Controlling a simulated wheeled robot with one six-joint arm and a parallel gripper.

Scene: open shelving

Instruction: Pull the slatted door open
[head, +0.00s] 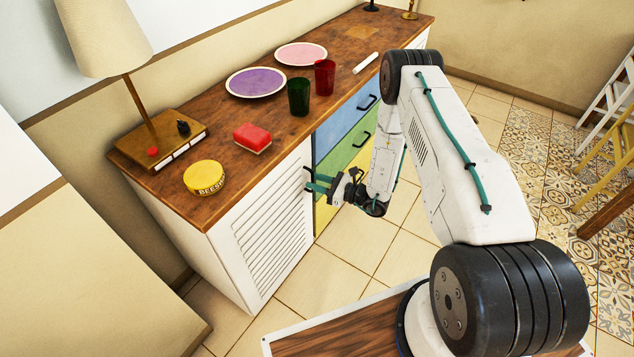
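The white slatted door (268,238) is at the left end of the wooden-topped cabinet and looks shut, flush with the front. Its dark handle (306,173) is near the door's upper right edge.
Blue (345,122), green (347,152) and yellow drawers with dark handles are right of the door. The tiled floor (330,275) before the door is clear.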

